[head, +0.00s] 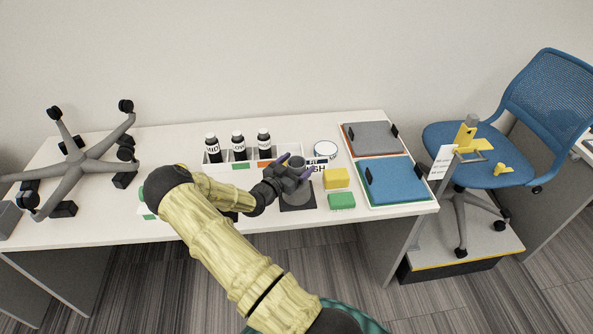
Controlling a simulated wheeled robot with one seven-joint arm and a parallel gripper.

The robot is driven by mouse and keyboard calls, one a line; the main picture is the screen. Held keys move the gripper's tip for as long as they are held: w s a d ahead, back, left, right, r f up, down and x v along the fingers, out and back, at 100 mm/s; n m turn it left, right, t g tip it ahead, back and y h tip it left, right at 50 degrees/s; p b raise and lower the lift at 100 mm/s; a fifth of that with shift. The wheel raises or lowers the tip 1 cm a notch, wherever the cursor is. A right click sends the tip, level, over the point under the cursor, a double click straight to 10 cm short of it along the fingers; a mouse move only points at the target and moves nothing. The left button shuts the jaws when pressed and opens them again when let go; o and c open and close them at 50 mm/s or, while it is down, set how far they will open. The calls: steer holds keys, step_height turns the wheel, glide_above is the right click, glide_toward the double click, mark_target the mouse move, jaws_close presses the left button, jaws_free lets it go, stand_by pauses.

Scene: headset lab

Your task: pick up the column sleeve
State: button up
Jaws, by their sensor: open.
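A grey, round, hollow-topped piece, which looks like the column sleeve (298,162), stands upright at the front middle of the white table (300,226). A wider grey body below it rests on a dark square mat (285,206). My gripper (296,166) is over this piece, with its purple-tipped fingers apart, one on the far left side and one on the right side of its top. I cannot tell whether the fingers touch it. My gripper and wrist hide part of its left side.
Dark labelled bottles (238,146) stand in a white rack behind my arm. A yellow block (336,178) and a green block (342,201) lie close on the right. Grey (372,138) and blue (393,181) pads lie farther right. An upturned chair base (76,158) occupies the left.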

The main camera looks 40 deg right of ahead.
steer(key=shift+x, duration=1.05)
steer(key=c, duration=1.1)
steer(key=shift+o, duration=0.2)
steer(key=shift+r, duration=0.1)
step_height(320, 180, up, 18)
steer(key=b, duration=0.2)
